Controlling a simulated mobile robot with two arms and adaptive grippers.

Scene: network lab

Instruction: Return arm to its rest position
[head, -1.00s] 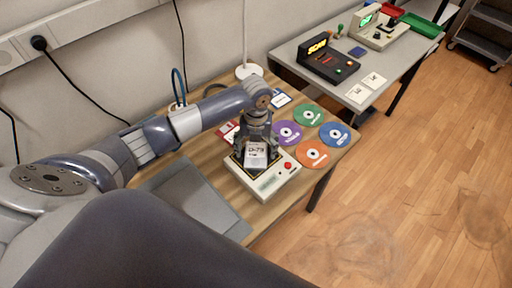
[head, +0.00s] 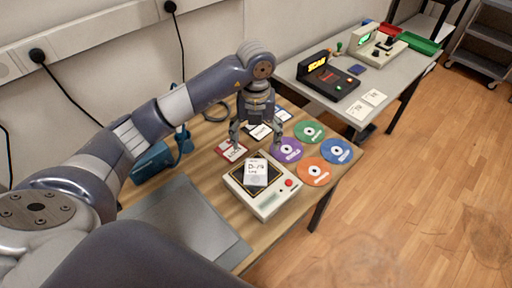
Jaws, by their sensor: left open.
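My left gripper (head: 256,136) is open and empty. It hangs pointing down above the wooden table, behind the cream device. My left arm comes in from the left and arches over the table. A small white labelled item (head: 256,172) lies on the dark top panel of the cream device (head: 268,204), apart from the fingers. The device has a red button at its right side. My right gripper is not in view.
On the wooden table (head: 205,150) lie several coloured discs, including a purple disc (head: 289,150), a red floppy disk (head: 231,151) and a grey flat panel (head: 185,222). A black SCAN device (head: 328,78) stands on the grey table (head: 378,84). Wooden floor is free at right.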

